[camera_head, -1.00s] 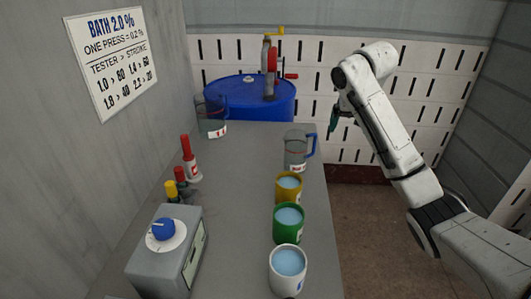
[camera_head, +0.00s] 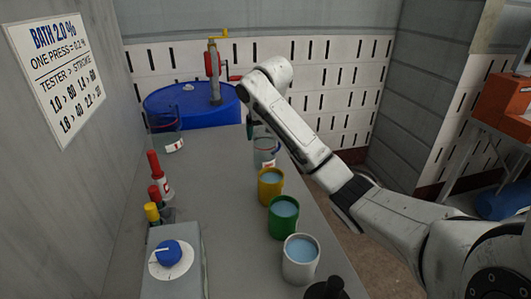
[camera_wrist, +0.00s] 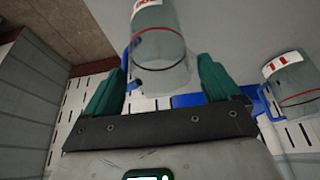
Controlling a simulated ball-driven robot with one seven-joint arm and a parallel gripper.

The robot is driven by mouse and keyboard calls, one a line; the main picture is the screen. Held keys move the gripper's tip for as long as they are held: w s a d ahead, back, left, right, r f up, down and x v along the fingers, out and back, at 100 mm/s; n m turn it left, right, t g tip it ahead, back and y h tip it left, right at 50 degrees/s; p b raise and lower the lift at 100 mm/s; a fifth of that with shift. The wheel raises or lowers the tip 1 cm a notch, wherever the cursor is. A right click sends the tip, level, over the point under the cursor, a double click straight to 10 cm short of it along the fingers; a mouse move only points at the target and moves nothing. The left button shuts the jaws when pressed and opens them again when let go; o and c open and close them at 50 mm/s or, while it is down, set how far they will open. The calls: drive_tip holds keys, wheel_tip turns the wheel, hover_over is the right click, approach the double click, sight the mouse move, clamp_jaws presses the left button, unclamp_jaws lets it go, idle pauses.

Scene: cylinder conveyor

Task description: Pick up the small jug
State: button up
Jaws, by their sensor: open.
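The small jug (camera_head: 264,152) is clear, with a white and red label and a red line. It stands near the table's right edge, partly hidden behind my arm. In the wrist view the jug (camera_wrist: 160,55) appears upside down between my fingers, its blue handle beside the left finger. My gripper (camera_head: 250,127) has green fingers and is just behind and above the jug in the head view. In the wrist view my gripper (camera_wrist: 163,80) is open, with nothing clamped. Whether the fingers touch the jug I cannot tell.
A larger clear jug (camera_head: 165,133) stands farther left; it also shows in the wrist view (camera_wrist: 292,88). Yellow (camera_head: 270,186), green (camera_head: 283,216) and white (camera_head: 300,260) cups of liquid line the table's right side. A blue drum (camera_head: 190,104) stands behind. The table's middle is clear.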

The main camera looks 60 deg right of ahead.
drive_tip(key=shift+x, duration=2.8)
drive_tip(key=shift+c, duration=0.3)
drive_tip(key=c, duration=0.7)
drive_tip(key=shift+r, duration=0.1)
